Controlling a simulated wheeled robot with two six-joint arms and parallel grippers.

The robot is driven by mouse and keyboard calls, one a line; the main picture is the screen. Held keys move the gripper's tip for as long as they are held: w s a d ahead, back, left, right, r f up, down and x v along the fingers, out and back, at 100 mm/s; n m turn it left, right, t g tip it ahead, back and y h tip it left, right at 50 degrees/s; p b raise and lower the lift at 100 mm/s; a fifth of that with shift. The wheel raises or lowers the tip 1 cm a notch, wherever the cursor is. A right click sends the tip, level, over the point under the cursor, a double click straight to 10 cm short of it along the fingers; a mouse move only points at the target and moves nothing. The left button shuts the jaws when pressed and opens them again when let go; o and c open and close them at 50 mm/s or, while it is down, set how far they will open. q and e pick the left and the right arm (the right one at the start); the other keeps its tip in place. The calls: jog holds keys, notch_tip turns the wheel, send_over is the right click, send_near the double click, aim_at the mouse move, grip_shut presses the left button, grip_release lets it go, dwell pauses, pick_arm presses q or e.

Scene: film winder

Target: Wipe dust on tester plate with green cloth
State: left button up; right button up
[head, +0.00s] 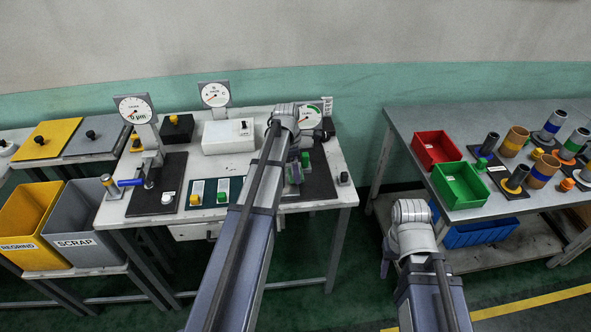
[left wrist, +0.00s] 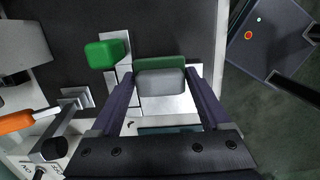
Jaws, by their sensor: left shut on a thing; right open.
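My left gripper (left wrist: 162,84) is shut on a grey block (left wrist: 161,82) with a green strip along its far edge, which looks like the green cloth (left wrist: 160,63). In the head view, my left gripper (head: 293,174) is low over the dark tester plate (head: 320,182) at the right of the white table, partly hidden by its arm. The plate fills the upper left wrist view (left wrist: 70,20). I cannot tell contact with the plate or make out dust. My right gripper (head: 386,265) is open, apart from the tables and mostly hidden by its wrist.
A green block (left wrist: 104,54) stands on a pale strip beside the held block. A dial gauge (head: 310,116) stands behind the plate. An orange-tipped lever (left wrist: 18,121) is at left. Red (head: 435,148) and green (head: 459,186) bins stand on the right table. Floor lies between the tables.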

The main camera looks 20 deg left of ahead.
pick_arm(q)
jog(key=shift+r+p, duration=1.6)
jog(key=shift+r, duration=0.35)
notch_tip(320, 180, up, 3)
jog(key=p, duration=0.3)
jog(key=shift+r, duration=0.1)
jog(key=shift+s+a, duration=0.1)
jog(key=shift+s, duration=0.05)
